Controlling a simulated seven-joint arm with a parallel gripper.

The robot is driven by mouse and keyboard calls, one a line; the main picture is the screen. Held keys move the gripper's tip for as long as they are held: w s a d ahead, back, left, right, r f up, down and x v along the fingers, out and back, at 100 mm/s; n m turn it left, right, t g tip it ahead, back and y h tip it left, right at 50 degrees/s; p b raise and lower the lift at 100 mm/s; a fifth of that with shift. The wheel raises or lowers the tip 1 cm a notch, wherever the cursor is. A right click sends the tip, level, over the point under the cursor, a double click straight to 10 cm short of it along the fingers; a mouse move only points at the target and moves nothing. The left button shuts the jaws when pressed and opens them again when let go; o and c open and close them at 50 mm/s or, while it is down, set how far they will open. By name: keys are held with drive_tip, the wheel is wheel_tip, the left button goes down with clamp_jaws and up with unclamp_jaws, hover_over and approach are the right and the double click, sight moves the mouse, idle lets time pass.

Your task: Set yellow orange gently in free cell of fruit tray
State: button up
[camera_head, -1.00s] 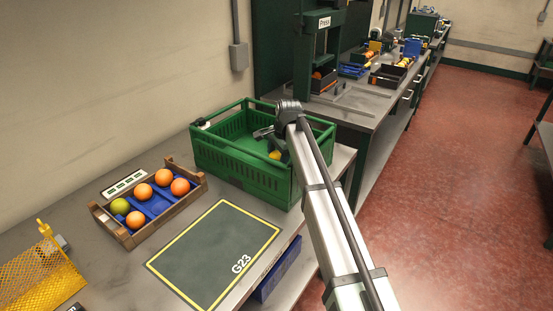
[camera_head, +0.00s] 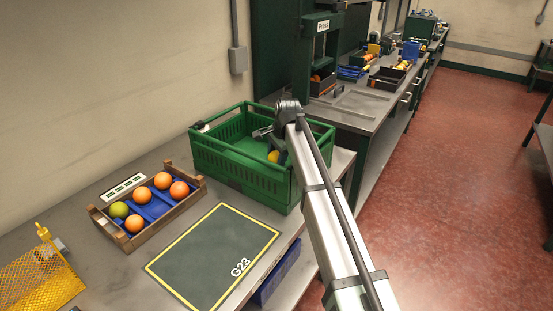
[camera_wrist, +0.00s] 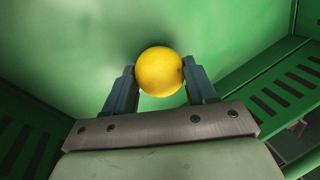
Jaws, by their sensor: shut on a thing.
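The yellow orange (camera_wrist: 160,71) sits between the two fingers of my gripper (camera_wrist: 161,80) in the wrist view, with the green crate's floor behind it. My gripper is shut on it. In the head view the yellow orange (camera_head: 273,156) shows partly, inside the green crate (camera_head: 240,170), with my arm hiding part of the crate. The fruit tray (camera_head: 128,242) is a wooden box with blue cells on the bench to the left. It holds several orange fruits and one yellow-green fruit (camera_head: 119,210). Bare blue cells (camera_head: 152,208) show in its middle.
A dark mat (camera_head: 215,255) with a yellow border, marked G23, lies clear in front of the crate. A yellow mesh holder (camera_head: 40,280) stands at the lower left. A label card (camera_head: 124,186) lies behind the tray. The crate's walls surround my gripper.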

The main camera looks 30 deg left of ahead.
sight(276, 153)
wheel_tip(276, 153, up, 19)
idle(1.4)
drive_tip(key=shift+f, duration=0.1)
drive_tip(key=s+a+f+n+g, duration=0.15)
drive_tip(key=s+a+f, duration=0.3)
drive_tip(key=s, duration=0.85)
drive_tip(key=s+a+f+n, duration=0.3)
drive_tip(key=s+a, duration=0.3)
drive_tip(key=s, duration=0.6)
drive_tip(key=s+a+f+n+g, duration=0.1)
drive_tip(key=s+a+f+n, duration=0.3)
drive_tip(key=s, duration=0.9)
drive_tip(key=shift+m+t, duration=0.25)
drive_tip(key=shift+m, duration=0.4)
drive_tip(key=shift+w+d+x, duration=0.1)
drive_tip(key=shift+d+x, duration=0.05)
drive_tip(key=shift+x, duration=1.65)
drive_tip(key=shift+w+d+x, duration=0.15)
drive_tip(key=shift+x, duration=1.65)
drive_tip(key=shift+f, duration=0.7)
drive_tip(key=o, duration=1.2)
drive_tip(key=shift+d, duration=0.1)
drive_tip(key=shift+c, duration=0.2)
